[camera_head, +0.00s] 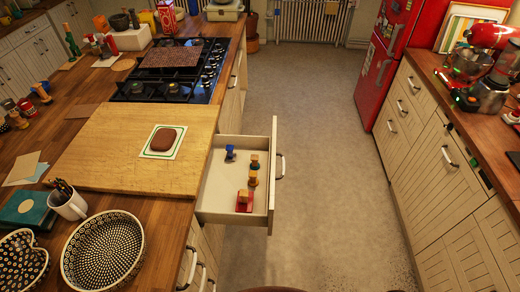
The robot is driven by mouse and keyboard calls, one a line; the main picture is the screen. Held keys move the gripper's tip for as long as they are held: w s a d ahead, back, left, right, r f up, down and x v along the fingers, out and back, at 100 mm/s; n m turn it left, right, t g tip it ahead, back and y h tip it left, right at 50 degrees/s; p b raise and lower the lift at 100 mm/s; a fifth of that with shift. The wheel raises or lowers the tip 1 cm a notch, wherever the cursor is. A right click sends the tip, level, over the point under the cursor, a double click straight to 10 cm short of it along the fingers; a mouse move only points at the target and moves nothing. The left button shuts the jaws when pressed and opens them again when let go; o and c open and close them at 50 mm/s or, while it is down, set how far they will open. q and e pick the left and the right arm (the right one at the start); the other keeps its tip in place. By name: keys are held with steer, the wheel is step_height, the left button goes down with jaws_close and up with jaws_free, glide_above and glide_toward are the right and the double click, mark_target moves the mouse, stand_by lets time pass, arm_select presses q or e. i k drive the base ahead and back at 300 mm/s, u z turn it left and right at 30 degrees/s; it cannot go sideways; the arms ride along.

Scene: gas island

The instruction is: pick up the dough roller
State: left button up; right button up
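I cannot pick out a dough roller with certainty in the head view. A large light wooden board (110,135) lies on the left counter, with a brown oval piece (163,139) on a white and green square on it. Below the counter edge, a drawer (215,205) stands open. It holds several small figures, including a blue one (230,152), an orange and dark one (253,178) and a red and yellow one (244,201). Neither of my grippers is in view.
A black gas hob (172,90) lies behind the board. A patterned bowl (103,250) and a white mug (70,205) stand at the near left. Small coloured items (28,107) stand at the far left. The open drawer juts into the clear grey floor (320,150). A red fridge (385,60) stands right.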

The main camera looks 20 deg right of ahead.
mark_target(245, 203)
steer(key=u, duration=1.15)
steer(key=k, duration=0.95)
steer(key=z, duration=1.55)
steer(key=i, duration=0.5)
